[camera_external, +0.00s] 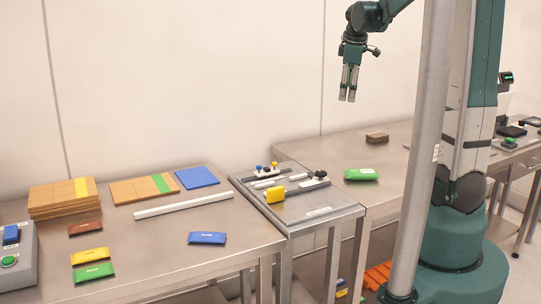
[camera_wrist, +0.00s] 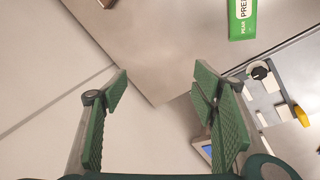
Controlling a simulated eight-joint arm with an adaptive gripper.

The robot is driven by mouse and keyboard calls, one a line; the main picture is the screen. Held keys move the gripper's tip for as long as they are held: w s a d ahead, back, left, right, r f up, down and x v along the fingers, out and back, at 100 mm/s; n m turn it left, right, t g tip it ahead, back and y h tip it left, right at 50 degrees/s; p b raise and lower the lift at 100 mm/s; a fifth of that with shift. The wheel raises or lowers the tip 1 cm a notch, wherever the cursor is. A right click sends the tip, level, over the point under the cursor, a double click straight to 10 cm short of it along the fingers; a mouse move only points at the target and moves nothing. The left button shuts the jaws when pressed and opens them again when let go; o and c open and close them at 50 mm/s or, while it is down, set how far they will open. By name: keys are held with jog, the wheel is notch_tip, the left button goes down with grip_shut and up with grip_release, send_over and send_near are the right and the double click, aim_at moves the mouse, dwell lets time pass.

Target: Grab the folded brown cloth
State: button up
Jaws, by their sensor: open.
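A small brown item (camera_external: 377,138) with a pale patch on top lies on the right steel table. Its shape is blocky, and I cannot tell for sure that it is folded cloth. In the wrist view only a brown sliver (camera_wrist: 106,3) shows at the top edge, mostly out of frame. A flat brown packet (camera_external: 85,228) lies on the left table. My gripper (camera_external: 347,98) hangs in the air, fingers down, above and left of the small brown item and well apart from it. In the wrist view my gripper (camera_wrist: 160,90) is open and empty.
A green pouch (camera_external: 361,174) lies near the small brown item; it also shows in the wrist view (camera_wrist: 242,18). A steel fixture (camera_external: 318,211) with a yellow block (camera_external: 275,194) stands between the tables. A grey post (camera_external: 425,140) rises in front of the right table (camera_external: 335,150).

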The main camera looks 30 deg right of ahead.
jog(key=w+d+f+n+g+p, duration=0.1)
jog(key=w+d+f, duration=0.15)
jog(key=d, duration=0.25)
jog(key=w+d+f+n+p, duration=0.1)
jog(key=w+d+f+n, duration=0.1)
jog(key=w+d, duration=0.25)
jog(key=w+d+f+n+g, duration=0.1)
jog(key=w+d+f, duration=0.15)
jog(key=d, duration=0.25)
jog(key=n+g+p, duration=0.1)
jog(key=n+p, duration=0.2)
jog(key=n, duration=0.1)
send_near(390, 132)
jog(key=shift+a+f, duration=0.1)
jog(key=shift+f, duration=0.55)
jog(key=shift+f, duration=0.1)
jog(key=shift+d+f, duration=0.15)
jog(key=shift+f, duration=0.45)
jog(key=shift+d+f, duration=0.2)
jog(key=shift+f, duration=0.4)
jog(key=shift+f, duration=0.1)
jog(key=shift+d+f+b, duration=0.1)
jog(key=shift+f+b, duration=0.15)
jog(key=shift+f, duration=1)
jog(key=shift+d+f+b, duration=0.15)
jog(key=shift+f+b, duration=0.1)
jog(key=shift+f, duration=1)
jog(key=shift+c, duration=0.4)
